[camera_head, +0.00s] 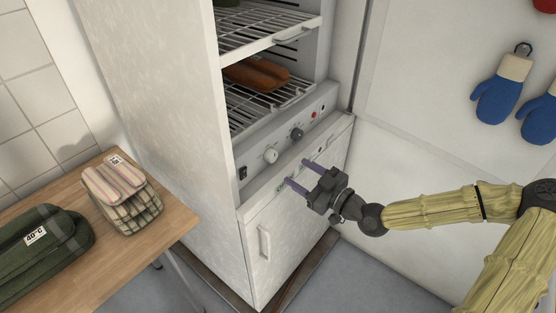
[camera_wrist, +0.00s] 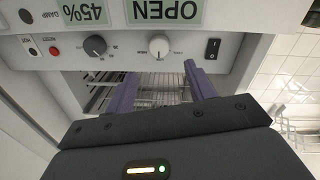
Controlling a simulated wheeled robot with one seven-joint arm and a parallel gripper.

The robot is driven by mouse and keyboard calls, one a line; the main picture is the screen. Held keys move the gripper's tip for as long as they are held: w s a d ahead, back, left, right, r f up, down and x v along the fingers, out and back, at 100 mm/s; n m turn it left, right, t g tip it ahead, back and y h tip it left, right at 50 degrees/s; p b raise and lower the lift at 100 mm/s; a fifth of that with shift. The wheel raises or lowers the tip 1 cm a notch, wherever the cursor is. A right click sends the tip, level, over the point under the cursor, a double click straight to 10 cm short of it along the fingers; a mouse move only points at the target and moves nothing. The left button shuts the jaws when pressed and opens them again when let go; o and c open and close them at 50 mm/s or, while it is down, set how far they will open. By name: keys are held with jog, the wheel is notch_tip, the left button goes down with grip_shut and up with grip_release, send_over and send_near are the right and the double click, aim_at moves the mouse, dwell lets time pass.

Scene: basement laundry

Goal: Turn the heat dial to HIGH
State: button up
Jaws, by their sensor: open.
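The control panel of a pale cabinet (camera_head: 160,110) carries a white dial (camera_head: 270,155) and a dark grey dial (camera_head: 296,133). Both also show in the wrist view, which sees the panel upside down: the white dial (camera_wrist: 159,46) and the dark dial (camera_wrist: 95,46). Their lettering is too small to tell which is the heat dial or where HIGH lies. My gripper (camera_head: 297,171) is open and empty, its two purple fingers apart in front of the panel's lower part. In the wrist view the fingers (camera_wrist: 158,80) appear apart from both dials.
A black rocker switch (camera_head: 242,172) and a red button (camera_head: 313,114) are on the panel. Wire racks above hold a folded brown cloth (camera_head: 257,73). A wooden table (camera_head: 165,210) with folded cloths stands at left. Blue mitts (camera_head: 497,99) hang at right.

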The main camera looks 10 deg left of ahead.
aim_at(274, 157)
jog(key=x, duration=0.8)
jog(key=shift+w+a, duration=0.1)
jog(key=shift+a, duration=0.15)
jog(key=c, duration=1)
